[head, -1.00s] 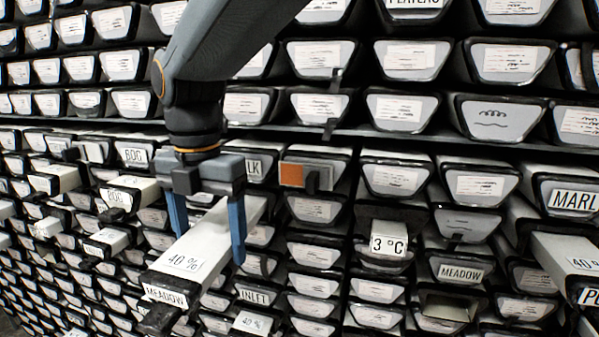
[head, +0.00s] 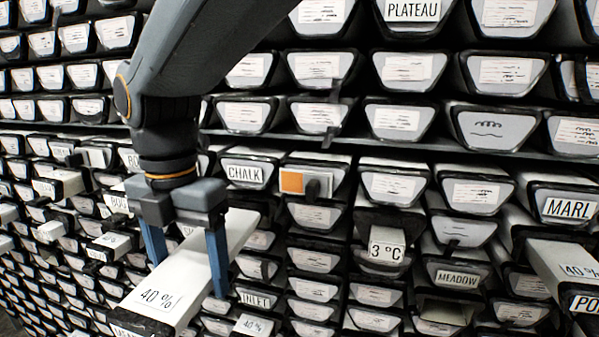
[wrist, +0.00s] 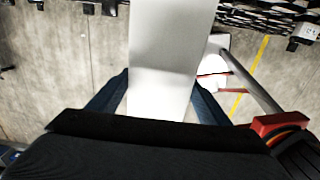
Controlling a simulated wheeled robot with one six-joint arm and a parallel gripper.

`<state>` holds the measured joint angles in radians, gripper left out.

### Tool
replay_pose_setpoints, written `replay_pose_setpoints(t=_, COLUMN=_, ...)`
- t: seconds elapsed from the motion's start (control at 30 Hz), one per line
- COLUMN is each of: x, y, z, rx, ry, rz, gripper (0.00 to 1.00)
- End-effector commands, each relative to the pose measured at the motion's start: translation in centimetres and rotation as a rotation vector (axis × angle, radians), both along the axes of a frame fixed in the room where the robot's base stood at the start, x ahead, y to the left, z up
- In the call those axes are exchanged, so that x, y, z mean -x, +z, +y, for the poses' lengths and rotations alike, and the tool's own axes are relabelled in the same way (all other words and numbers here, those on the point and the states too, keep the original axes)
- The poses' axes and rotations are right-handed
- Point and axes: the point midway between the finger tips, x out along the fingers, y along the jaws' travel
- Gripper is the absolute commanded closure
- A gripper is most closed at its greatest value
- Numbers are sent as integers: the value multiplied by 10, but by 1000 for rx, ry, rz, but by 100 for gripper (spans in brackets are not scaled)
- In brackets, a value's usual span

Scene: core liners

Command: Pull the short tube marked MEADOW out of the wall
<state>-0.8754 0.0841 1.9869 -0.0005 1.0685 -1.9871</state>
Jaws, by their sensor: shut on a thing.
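My gripper (head: 187,262) is shut on a long pale tube (head: 185,280), with one blue finger on each side. The tube's top is marked 40 %. Its dark front end is cut by the bottom edge of the head view, and its front label shows only in part. Its far end lies by the wall below the CHALK label; I cannot tell whether it is clear of its slot. In the wrist view the tube (wrist: 160,60) runs between both fingers (wrist: 160,100). Another label reading MEADOW (head: 457,277) is on a liner at the right, apart from my gripper.
The wall is packed with rows of dark-rimmed liners. A 40 % tube (head: 570,268) juts out at the right, and a 3 °C block (head: 386,248) sticks out nearer the middle. An orange-marked block (head: 305,184) is right of CHALK (head: 244,174). Bare floor (wrist: 60,70) shows in the wrist view.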

Motion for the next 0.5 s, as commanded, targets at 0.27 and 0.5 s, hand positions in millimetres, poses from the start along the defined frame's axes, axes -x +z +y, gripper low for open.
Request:
replay_pose_setpoints(t=0.27, x=17, y=1, z=5, rx=-1, ry=1, rz=0, gripper=89)
replay_pose_setpoints(t=0.5, x=31, y=1, z=9, rx=0, ry=2, rz=0, gripper=89)
